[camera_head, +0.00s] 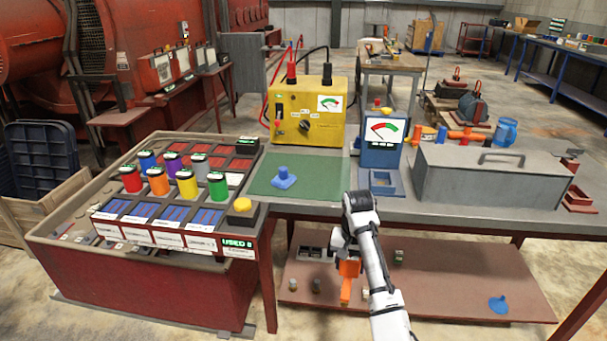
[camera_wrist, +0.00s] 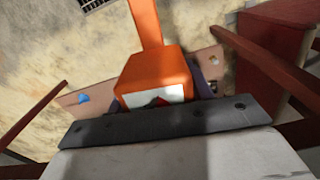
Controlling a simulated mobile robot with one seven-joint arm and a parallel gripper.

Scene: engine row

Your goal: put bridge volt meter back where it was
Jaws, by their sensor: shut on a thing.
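My gripper (camera_head: 347,254) is in front of the bench's front edge and below its top, shut on an orange handheld meter (camera_head: 349,283). In the wrist view the orange meter (camera_wrist: 156,75) has a boxy body, a long orange shaft and a white face with a dark and red mark. No name can be read on it, so I cannot tell for sure that it is the bridge volt meter. Much of the jaws is hidden behind it. A blue meter (camera_head: 381,156) with a red and green dial stands upright on the bench, above an empty square blue holder (camera_head: 386,181).
A green mat (camera_head: 325,172) with a blue knobbed piece (camera_head: 284,178) lies left of the blue meter. Behind it stands a yellow tester (camera_head: 306,130). A grey lidded box (camera_head: 490,178) fills the bench's right. The lower shelf (camera_head: 440,290) holds small parts.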

